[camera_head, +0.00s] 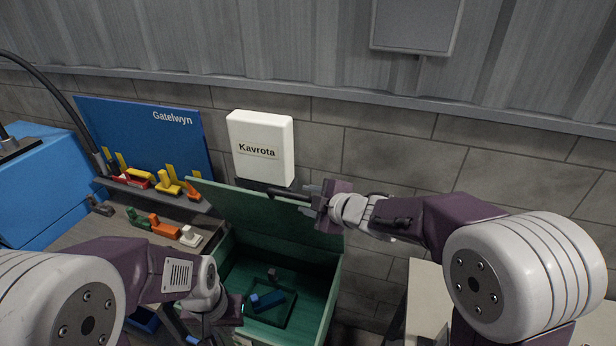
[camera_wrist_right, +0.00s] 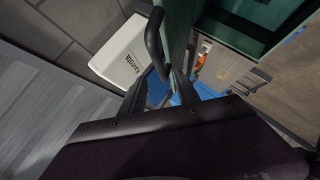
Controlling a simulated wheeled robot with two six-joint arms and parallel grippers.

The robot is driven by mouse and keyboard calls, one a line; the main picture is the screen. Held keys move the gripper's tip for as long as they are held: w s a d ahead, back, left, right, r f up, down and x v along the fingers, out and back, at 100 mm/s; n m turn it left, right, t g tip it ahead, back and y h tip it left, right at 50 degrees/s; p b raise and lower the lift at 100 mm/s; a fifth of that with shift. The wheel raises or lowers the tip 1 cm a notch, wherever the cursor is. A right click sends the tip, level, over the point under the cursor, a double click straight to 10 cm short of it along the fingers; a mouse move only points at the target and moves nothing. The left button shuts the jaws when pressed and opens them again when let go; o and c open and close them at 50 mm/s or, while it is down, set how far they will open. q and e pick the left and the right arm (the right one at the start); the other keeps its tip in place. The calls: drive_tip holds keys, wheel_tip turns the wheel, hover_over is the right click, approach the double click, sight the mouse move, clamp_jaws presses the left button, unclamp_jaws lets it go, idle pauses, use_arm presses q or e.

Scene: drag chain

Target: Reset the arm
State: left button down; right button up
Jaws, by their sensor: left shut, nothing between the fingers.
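The green box (camera_head: 322,322) stands open at the lower middle of the head view, with its green lid (camera_head: 250,215) raised at the back. A black handle (camera_head: 289,193) sits on the lid's top edge; it also shows in the right wrist view (camera_wrist_right: 153,38). My right gripper (camera_head: 308,197) is at this handle. In the right wrist view its fingers (camera_wrist_right: 160,90) stand apart, with the handle's end between or just beyond them. My left gripper (camera_head: 238,315) is shut and empty, low at the box's left front.
A blue part (camera_head: 268,300) lies inside the box. A white Kavrota case (camera_head: 262,150) is on the wall behind the lid. Several coloured parts lie left on the grey bench (camera_head: 125,212), before the blue Gatelwyn panel (camera_head: 150,130). A pale surface (camera_head: 428,290) lies right.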

drive_tip(key=s+d+f+m+h, duration=0.2)
drive_tip(key=d+f+m+h, duration=0.2)
drive_tip(key=d+m, duration=0.3)
drive_tip(key=s+d+f+m+g+h, duration=0.2)
drive_tip(key=s+d+f+m+g, duration=0.3)
drive_tip(key=s, duration=0.4)
drive_tip(key=s+d+f+m+g+h, duration=0.1)
drive_tip(key=s+d+f+m+g, duration=0.1)
drive_tip(key=s+d+f+m, duration=0.6)
drive_tip(key=s+a+f+g+b, duration=0.1)
drive_tip(key=s+f+b, duration=0.1)
drive_tip(key=f+b, duration=0.5)
drive_tip(key=s+a+f+n+g+b, duration=0.1)
drive_tip(key=s+f+b, duration=0.2)
drive_tip(key=f+b, duration=0.5)
drive_tip(key=shift+a+f+b, duration=0.15)
drive_tip(key=shift+b, duration=0.25)
